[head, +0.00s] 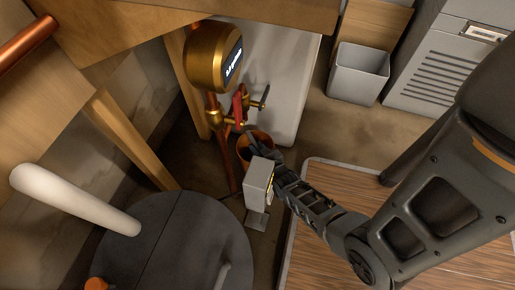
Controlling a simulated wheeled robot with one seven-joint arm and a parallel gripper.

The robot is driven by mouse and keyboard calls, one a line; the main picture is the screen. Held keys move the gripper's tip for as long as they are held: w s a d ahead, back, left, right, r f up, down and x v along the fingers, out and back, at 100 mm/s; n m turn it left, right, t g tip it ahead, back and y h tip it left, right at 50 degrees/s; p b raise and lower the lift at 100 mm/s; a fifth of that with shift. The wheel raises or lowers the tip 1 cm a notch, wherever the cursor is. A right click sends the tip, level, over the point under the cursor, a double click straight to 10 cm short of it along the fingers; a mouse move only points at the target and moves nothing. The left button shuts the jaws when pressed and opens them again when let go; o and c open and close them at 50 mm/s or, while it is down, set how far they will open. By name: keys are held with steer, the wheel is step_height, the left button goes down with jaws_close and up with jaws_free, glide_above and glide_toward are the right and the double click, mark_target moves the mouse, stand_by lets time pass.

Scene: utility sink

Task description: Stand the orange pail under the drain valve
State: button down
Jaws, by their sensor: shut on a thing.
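The orange pail (243,149) shows below the brass drain valve (216,118) with its red handle (238,106), slightly to the right of it in the head view. Its open mouth faces up and looks dark inside. My gripper (264,156) reaches in from the right and is shut at the pail's near right side. The fingers are small and dark, and partly hidden by a grey box-shaped part (258,177). The pail's lower part is hidden too. I cannot tell whether the pail touches the floor or is exactly under the valve outlet.
A white tank or panel (290,70) is behind. A grey bin (358,74) and vented cabinet (447,60) are at the back right. A dark round lid (165,250) fills the lower left. A wood-topped platform (340,190) lies right.

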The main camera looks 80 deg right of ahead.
steer(key=c, duration=1)
jaws_free()
steer(key=shift+f, duration=0.15)
steer(key=shift+r, duration=0.25)
steer(key=p+v, duration=0.4)
steer(key=v, duration=0.8)
steer(key=shift+f, duration=0.1)
